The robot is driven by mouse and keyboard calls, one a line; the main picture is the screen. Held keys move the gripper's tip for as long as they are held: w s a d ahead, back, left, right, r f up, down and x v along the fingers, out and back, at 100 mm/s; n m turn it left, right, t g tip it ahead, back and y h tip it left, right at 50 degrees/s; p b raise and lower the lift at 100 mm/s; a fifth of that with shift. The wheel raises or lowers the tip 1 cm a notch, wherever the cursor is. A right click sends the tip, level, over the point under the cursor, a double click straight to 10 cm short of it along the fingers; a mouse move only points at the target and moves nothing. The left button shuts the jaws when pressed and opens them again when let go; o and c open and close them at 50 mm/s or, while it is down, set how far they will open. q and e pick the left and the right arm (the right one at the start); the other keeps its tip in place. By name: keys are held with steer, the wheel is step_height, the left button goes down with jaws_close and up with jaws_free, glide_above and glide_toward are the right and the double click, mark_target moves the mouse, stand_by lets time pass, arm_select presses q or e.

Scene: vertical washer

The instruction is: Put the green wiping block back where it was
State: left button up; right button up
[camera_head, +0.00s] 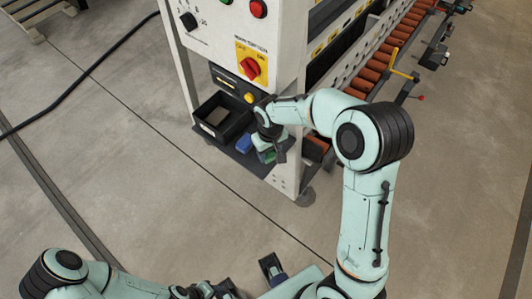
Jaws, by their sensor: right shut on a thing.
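The green wiping block (268,155) is partly hidden by my right gripper (271,150), which is shut on it. Block and gripper are at the dark shelf (238,156) on the lower front of the white machine. A blue block (245,143) lies on that shelf just left of the green one. I cannot tell whether the green block touches the shelf. My left arm comes in at the bottom left; its gripper (222,290) is at the bottom edge, partly cut off, and its opening is unclear.
A black open bin (222,118) stands on the shelf left of the blocks. The machine's white panel (222,40) with a red switch (250,68) rises above. A roller conveyor (385,58) runs off to the upper right. The floor in front is mostly clear; a black cable (85,75) lies at left.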

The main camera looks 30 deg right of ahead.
steer(key=shift+w+a, duration=0.25)
steer(key=shift+w, duration=0.25)
step_height(320, 180, down, 4)
steer(key=shift+r, duration=0.2)
steer(key=shift+f, duration=0.15)
steer(key=o, duration=1.1)
